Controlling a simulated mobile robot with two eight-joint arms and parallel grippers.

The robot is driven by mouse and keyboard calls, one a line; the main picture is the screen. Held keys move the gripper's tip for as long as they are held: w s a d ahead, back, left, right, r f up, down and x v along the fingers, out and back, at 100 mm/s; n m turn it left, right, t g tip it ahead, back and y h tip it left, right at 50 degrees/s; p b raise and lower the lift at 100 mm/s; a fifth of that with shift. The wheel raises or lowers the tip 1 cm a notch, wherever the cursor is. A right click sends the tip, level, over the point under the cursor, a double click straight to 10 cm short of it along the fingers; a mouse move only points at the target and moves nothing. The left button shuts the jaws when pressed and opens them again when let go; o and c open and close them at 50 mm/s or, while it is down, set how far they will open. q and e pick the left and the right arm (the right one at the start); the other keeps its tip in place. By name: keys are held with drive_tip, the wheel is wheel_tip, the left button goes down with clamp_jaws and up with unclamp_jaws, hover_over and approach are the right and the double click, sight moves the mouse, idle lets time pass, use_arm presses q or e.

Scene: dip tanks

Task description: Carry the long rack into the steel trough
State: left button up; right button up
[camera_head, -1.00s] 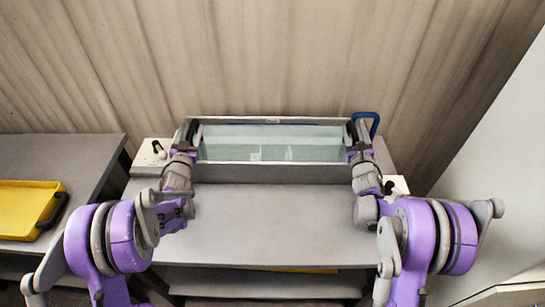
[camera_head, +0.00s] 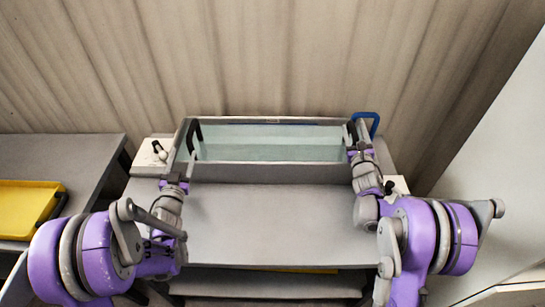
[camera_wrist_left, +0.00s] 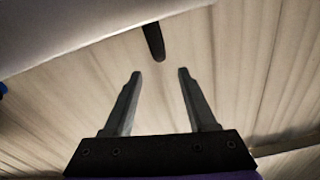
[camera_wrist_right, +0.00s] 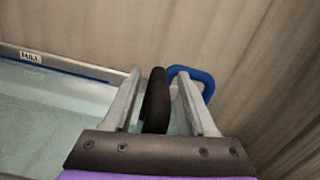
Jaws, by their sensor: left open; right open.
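The steel trough (camera_head: 270,173) stands at the back of the grey table, with pale water-like fill inside. A black upright handle (camera_head: 197,136) shows at its left end and another (camera_head: 352,131) at its right end; these look like the long rack's end handles. The rack's body cannot be made out clearly. My left gripper (camera_head: 180,148) is open and empty, left of the left handle; a black handle tip (camera_wrist_left: 153,40) shows beyond its fingers in the left wrist view. My right gripper (camera_wrist_right: 157,78) is open, its fingers either side of the right black handle (camera_wrist_right: 156,103).
A blue handle (camera_head: 375,121) stands just past the trough's right end. A white box with a knob (camera_head: 155,152) is on the left. A yellow tray (camera_head: 25,205) lies on a side table. The table front (camera_head: 270,220) is clear.

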drive_tip(key=shift+s, duration=0.5)
use_arm(q)
drive_tip(key=shift+s, duration=0.25)
use_arm(e)
drive_tip(key=s, duration=1.1)
drive_tip(key=shift+f, duration=0.4)
drive_tip(key=shift+a, duration=0.1)
